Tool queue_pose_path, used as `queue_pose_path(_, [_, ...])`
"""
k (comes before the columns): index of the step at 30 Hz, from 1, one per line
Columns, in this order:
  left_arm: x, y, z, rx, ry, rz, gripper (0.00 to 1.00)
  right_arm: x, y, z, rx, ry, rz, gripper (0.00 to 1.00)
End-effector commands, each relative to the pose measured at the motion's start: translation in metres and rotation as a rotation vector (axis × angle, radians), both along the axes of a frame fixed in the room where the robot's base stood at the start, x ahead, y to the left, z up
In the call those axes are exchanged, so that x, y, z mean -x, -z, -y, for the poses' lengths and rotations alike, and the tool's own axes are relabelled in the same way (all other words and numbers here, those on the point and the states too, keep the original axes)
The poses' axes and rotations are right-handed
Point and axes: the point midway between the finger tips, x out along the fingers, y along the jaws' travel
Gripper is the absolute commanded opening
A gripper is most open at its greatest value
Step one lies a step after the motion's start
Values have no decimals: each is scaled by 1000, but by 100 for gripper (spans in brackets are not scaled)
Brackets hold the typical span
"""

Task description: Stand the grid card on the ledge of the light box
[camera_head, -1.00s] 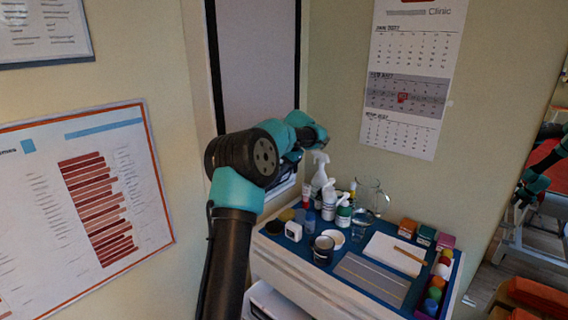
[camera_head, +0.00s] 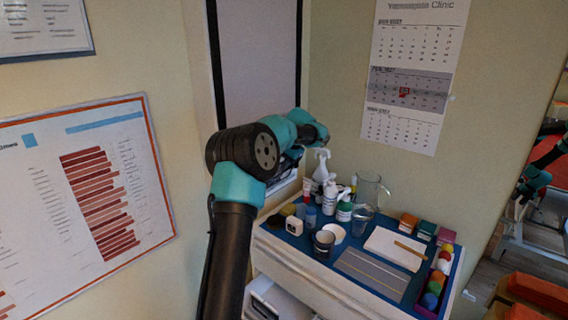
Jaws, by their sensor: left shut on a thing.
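The light box (camera_head: 260,55) is a tall pale panel in a dark frame on the wall at the back. Its ledge (camera_head: 284,186) is partly visible beneath it, behind my arm. My left gripper (camera_head: 291,160) is in front of the lower part of the light box, close above the ledge. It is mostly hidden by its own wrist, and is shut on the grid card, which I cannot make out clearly. Whether the card touches the ledge cannot be seen. My right gripper is not in view.
A trolley with a blue top (camera_head: 283,240) stands below. It holds a spray bottle (camera_head: 321,168), small bottles, a glass jug (camera_head: 369,190), a dark mug (camera_head: 324,243), a white pad (camera_head: 395,248), a grey lined plate (camera_head: 372,272) and coloured blocks. A mirror is at the right.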

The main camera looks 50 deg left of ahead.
Motion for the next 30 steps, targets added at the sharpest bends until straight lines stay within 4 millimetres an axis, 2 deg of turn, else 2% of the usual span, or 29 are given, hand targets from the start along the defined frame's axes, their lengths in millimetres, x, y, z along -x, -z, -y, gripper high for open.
queue_pose_path(21, [0, 3, 0, 1, 0, -1, 0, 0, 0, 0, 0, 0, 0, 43])
queue_pose_path(22, [0, 3, 0, 1, 0, -1, 15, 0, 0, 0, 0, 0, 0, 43])
queue_pose_path(30, [0, 2, 0, 0, 0, 0, 41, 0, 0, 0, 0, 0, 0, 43])
